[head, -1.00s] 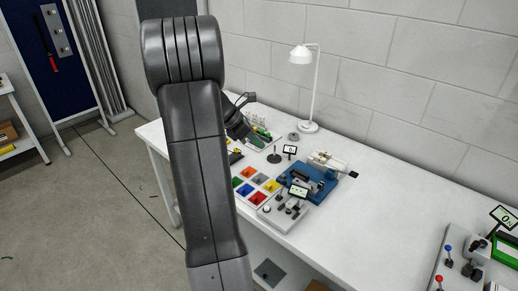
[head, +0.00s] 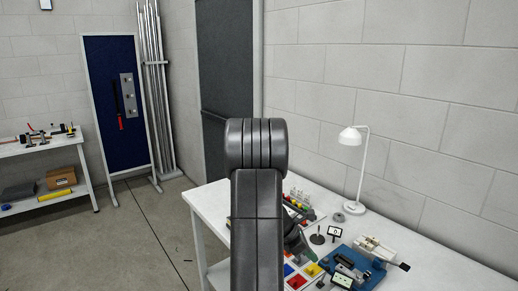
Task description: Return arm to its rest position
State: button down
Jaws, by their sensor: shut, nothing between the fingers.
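My arm rises in the middle of the head view, with its thick dark grey joint at the top and a long link below it. My gripper's fingers cannot be made out; the arm link covers that area. The white workbench (head: 415,254) stands behind and to the right of the arm, and the link hides part of its top.
A white lamp (head: 358,170) stands at the bench's back. A blue fixture (head: 362,266), a small display (head: 343,280) and coloured bins (head: 312,269) are right of the arm. A blue panel (head: 117,105) and a side table (head: 40,146) stand left. Floor between is clear.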

aim_at(326, 270)
jog(key=shift+b+x, duration=0.45)
jog(key=shift+x, duration=0.8)
jog(key=shift+s+d+f+b, duration=0.15)
jog(key=shift+s+d+b, duration=0.1)
jog(key=shift+b, duration=0.15)
jog(key=shift+s+a+f+b, duration=0.45)
jog(key=shift+a+b, duration=0.2)
jog(key=shift+b, duration=0.2)
jog(key=shift+s+a+f+b, duration=0.45)
jog(key=shift+a+b, duration=0.2)
jog(key=shift+b, duration=0.2)
jog(key=shift+r, duration=0.1)
